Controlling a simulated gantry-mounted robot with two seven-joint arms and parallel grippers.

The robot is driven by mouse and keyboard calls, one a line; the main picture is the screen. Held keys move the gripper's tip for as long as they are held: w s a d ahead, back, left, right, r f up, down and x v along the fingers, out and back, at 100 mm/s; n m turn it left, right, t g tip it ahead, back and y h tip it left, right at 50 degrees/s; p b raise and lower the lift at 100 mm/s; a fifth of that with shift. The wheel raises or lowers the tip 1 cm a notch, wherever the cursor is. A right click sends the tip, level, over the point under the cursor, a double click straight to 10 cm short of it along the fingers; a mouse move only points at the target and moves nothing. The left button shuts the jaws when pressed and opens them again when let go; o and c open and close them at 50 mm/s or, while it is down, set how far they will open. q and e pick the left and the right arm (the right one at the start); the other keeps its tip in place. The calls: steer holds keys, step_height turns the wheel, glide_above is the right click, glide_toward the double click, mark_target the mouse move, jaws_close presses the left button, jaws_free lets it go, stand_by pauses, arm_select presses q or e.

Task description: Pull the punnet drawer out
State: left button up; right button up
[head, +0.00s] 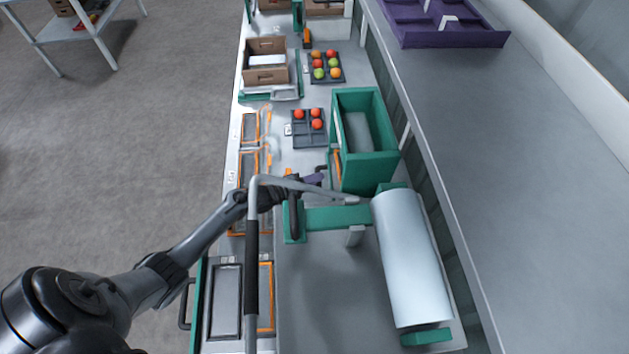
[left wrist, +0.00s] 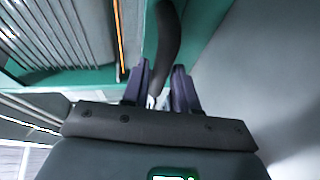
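The punnet drawer looks to be the open-topped green box (head: 386,162) right of centre in the head view, with a grey surface inside. My left gripper (head: 317,179) is at the near left side of the box. In the wrist view its purple fingers (left wrist: 161,85) lie close on both sides of the handle and look closed on it. The exact contact is partly hidden. My right gripper is not in view.
A film roll (head: 410,255) and a grey bar frame (head: 254,215) stand close to my left arm. A tray with red tomatoes (head: 308,139), a mixed tray (head: 325,79) and a cardboard box (head: 265,74) lie farther along. The shelf at right (head: 510,150) is largely clear.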

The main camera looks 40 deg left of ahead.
arm_select(q)
jaws_close()
steer(key=shift+s+a+p, duration=0.3)
steer(key=shift+s+a, duration=0.05)
steer(key=shift+s, duration=0.05)
steer(key=shift+s+a+p, duration=0.45)
steer(key=shift+s+a, duration=0.65)
steer(key=shift+d, duration=0.1)
steer(key=shift+o, duration=1.8)
jaws_free()
steer(key=shift+w, duration=0.1)
